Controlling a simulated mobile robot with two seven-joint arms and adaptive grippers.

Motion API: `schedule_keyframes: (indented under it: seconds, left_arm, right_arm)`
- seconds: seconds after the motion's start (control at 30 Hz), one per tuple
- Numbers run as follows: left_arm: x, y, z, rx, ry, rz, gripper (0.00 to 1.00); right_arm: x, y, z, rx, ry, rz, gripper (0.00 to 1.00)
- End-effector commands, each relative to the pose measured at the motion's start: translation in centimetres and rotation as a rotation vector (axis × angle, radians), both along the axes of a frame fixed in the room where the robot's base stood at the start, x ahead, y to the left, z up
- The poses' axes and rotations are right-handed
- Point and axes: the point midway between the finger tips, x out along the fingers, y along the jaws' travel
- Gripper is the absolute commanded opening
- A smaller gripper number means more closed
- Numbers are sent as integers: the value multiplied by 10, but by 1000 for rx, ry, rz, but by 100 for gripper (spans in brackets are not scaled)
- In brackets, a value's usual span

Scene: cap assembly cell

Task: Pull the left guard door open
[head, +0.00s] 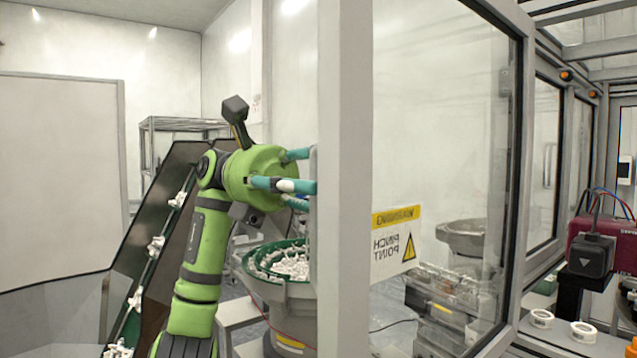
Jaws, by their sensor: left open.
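The left guard door (343,230) has a pale grey frame around a clear pane. It stands swung out toward me, and its yellow-topped pinch point sign (394,240) reads mirrored through the pane. My right gripper is not in view.
A feeder bowl (279,290) full of white parts stands below and behind my left gripper. A dark sloped conveyor (150,245) carries white parts at the left. A red machine unit (590,245) and white rings (583,331) are at the right. A wire rack (180,126) stands at the back.

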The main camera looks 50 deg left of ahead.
Motion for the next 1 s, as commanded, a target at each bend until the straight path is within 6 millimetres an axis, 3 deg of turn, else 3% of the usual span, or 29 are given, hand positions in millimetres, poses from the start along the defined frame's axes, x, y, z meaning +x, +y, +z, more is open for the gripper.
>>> schedule_keyframes:
  seconds: [0.23,0.63,1.0]
  left_arm:
    - [-1,9,1,-4,0,2,44]
    - [-8,66,2,-4,-2,1,44]
    - [-9,75,0,0,0,0,44]
  right_arm:
    - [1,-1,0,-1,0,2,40]
    - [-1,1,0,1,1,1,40]
    - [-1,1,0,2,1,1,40]
